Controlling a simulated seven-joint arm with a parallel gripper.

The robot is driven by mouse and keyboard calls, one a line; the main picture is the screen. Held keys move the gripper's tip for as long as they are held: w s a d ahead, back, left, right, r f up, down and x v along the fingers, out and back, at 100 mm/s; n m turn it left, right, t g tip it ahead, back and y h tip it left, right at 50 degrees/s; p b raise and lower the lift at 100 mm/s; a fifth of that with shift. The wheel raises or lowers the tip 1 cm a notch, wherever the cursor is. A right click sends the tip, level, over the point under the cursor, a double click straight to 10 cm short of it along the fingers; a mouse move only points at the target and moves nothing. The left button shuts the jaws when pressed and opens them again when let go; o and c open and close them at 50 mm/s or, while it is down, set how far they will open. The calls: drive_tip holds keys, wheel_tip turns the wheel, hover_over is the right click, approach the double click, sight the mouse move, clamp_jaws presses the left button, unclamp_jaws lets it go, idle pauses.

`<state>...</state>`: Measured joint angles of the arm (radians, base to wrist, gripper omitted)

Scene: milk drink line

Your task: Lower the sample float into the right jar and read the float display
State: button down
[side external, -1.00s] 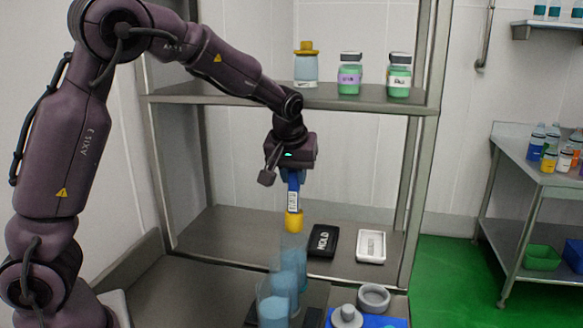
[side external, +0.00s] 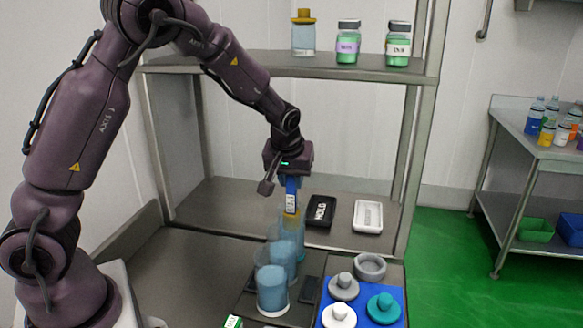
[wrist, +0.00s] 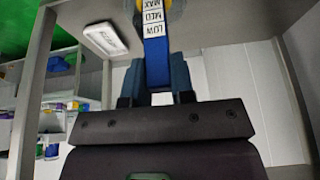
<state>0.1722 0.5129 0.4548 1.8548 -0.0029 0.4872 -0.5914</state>
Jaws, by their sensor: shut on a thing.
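The sample float (side external: 291,200) has a blue stem, a white label and a yellow lower end. In the wrist view its blue stem (wrist: 157,62) carries bands reading MAX, MED and LOW. My gripper (side external: 291,178) is shut on the top of the stem, and the float hangs upright. Three clear jars of bluish liquid stand in a row: a near jar (side external: 272,292), a middle jar (side external: 283,262) and a far, rightmost jar (side external: 299,240). The yellow end is at the far jar's mouth, seemingly just inside it. Its depth and any wall contact are unclear. No readable float display shows.
A black HOLD tray (side external: 321,211) and a white tray (side external: 368,216) lie behind the jars. A blue mat (side external: 365,309) with grey, white and teal knobbed pieces and a grey ring (side external: 370,267) are at right. Shelf bottles (side external: 348,44) stand above.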

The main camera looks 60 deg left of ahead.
drive_tip(key=shift+f, duration=2)
drive_tip(key=shift+c, duration=1.7)
unclamp_jaws()
drive_tip(key=shift+r, duration=4.5)
